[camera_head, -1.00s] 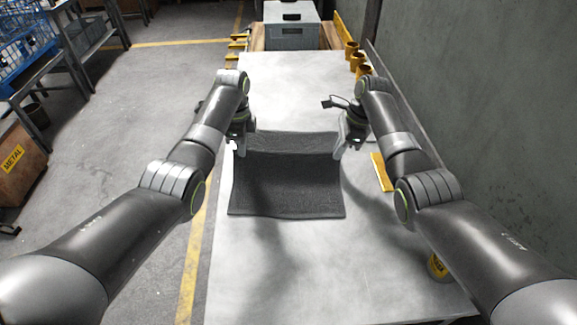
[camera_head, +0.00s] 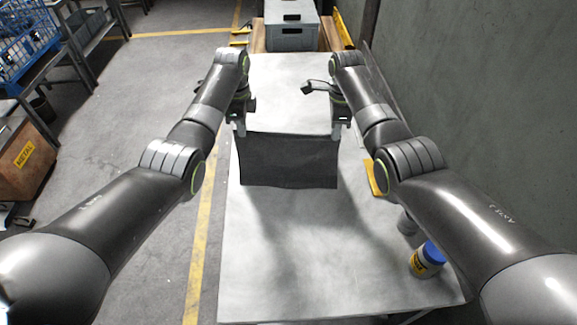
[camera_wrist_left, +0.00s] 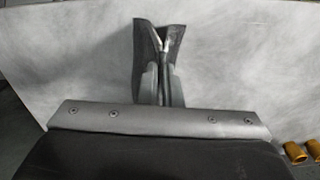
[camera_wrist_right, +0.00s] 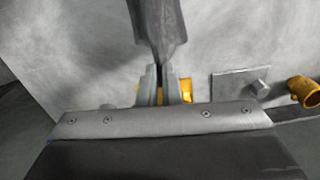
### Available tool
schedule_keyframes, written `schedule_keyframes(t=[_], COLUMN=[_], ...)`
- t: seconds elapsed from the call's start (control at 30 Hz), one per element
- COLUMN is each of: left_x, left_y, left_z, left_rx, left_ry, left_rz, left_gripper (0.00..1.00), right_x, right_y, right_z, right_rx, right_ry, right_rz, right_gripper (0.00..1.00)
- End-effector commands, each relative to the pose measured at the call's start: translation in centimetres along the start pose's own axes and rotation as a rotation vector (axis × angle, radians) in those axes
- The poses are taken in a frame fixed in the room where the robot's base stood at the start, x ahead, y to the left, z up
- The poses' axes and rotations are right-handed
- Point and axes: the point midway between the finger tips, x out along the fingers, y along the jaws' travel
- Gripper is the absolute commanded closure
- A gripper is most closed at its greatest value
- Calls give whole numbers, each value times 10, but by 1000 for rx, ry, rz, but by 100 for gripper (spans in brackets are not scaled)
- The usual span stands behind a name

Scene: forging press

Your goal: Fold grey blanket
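The dark grey blanket (camera_head: 288,160) hangs between my two grippers over the light grey table (camera_head: 270,265), its top edge nearly straight. My left gripper (camera_head: 240,129) holds its upper left corner. My right gripper (camera_head: 337,130) holds its upper right corner. In the left wrist view, the left fingers (camera_wrist_left: 163,92) are closed on a pinched piece of blanket (camera_wrist_left: 148,45). In the right wrist view, the right fingers (camera_wrist_right: 159,85) are closed on the blanket (camera_wrist_right: 157,25), seen edge-on. I cannot tell whether its lower edge touches the table.
A blue-lidded bottle (camera_head: 427,258) stands at the table's right near edge, beside my right forearm. A yellow piece (camera_head: 374,178) lies along the right edge. A grey crate (camera_head: 291,30) stands at the far end. A wall (camera_head: 470,90) runs along the right. The near tabletop is clear.

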Motion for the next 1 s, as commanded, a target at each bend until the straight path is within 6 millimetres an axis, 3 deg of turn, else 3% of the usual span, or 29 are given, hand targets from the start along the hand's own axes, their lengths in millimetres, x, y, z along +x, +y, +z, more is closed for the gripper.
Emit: schedule_keyframes(t=[0.1, 0.5, 1.0], left_x=[-22, -63, -70], left_y=[0, 0, 0], left_z=[0, -1, -1], left_rx=[0, 0, 0], left_ry=[0, 0, 0], left_rz=[0, 0, 0], left_gripper=[100, 100, 100], right_x=[-22, -63, -70], right_y=[0, 0, 0], right_z=[0, 1, 1], right_rx=[0, 0, 0], right_ry=[0, -1, -1], right_rz=[0, 0, 0], right_gripper=[100, 100, 100])
